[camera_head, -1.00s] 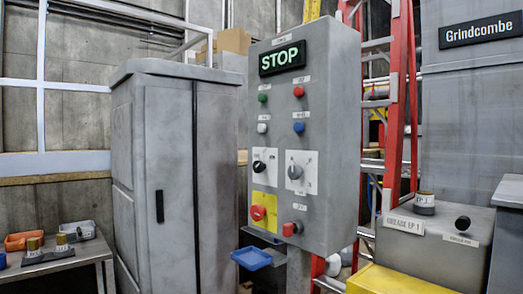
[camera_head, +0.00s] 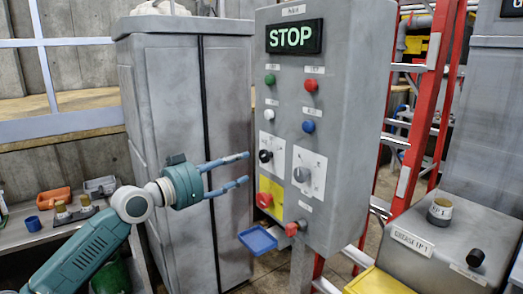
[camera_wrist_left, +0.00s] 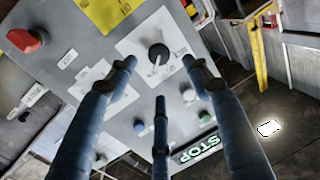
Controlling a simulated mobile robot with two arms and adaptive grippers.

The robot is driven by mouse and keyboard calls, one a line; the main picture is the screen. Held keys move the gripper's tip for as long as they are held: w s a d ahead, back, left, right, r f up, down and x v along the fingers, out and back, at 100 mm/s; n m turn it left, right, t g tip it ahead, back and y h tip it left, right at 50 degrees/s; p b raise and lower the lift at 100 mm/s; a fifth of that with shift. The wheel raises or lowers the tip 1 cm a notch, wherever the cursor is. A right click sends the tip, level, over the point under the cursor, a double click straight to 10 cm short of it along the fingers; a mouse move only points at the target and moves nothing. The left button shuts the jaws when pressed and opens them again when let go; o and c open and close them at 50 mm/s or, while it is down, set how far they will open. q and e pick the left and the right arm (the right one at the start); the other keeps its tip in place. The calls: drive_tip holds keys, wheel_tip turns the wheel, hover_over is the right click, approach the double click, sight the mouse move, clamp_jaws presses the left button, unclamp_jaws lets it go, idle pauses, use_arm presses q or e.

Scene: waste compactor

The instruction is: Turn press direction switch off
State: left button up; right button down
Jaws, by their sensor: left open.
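The grey control panel (camera_head: 345,120) stands upright with two rotary switches on white plates. The black switch (camera_head: 265,156) is on the left plate and the grey switch (camera_head: 300,174) on the right one. Their labels are too small to read, so I cannot tell which is the press direction switch. My left gripper (camera_head: 246,168) is open and empty, its fingers pointing at the panel just left of the black switch. In the left wrist view, the black switch (camera_wrist_left: 158,55) shows between the open fingertips (camera_wrist_left: 160,72), with no clear contact. My right gripper is out of view.
A lit STOP sign (camera_head: 295,37) and several buttons sit above the switches. A red mushroom button (camera_head: 264,200) on yellow and a red knob (camera_head: 292,229) are below. A blue tray (camera_head: 257,239) juts out lower. A grey cabinet (camera_head: 225,100) stands behind my gripper.

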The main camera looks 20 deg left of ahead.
sight(262, 157)
use_arm(q)
drive_tip(key=p+x, duration=0.2)
drive_tip(key=x, duration=0.6)
drive_tip(key=shift+p, duration=0.4)
drive_tip(key=shift+w+d+f, duration=0.15)
drive_tip(key=shift+w+d, duration=0.2)
drive_tip(key=shift+w, duration=0.15)
drive_tip(key=c, duration=1.1)
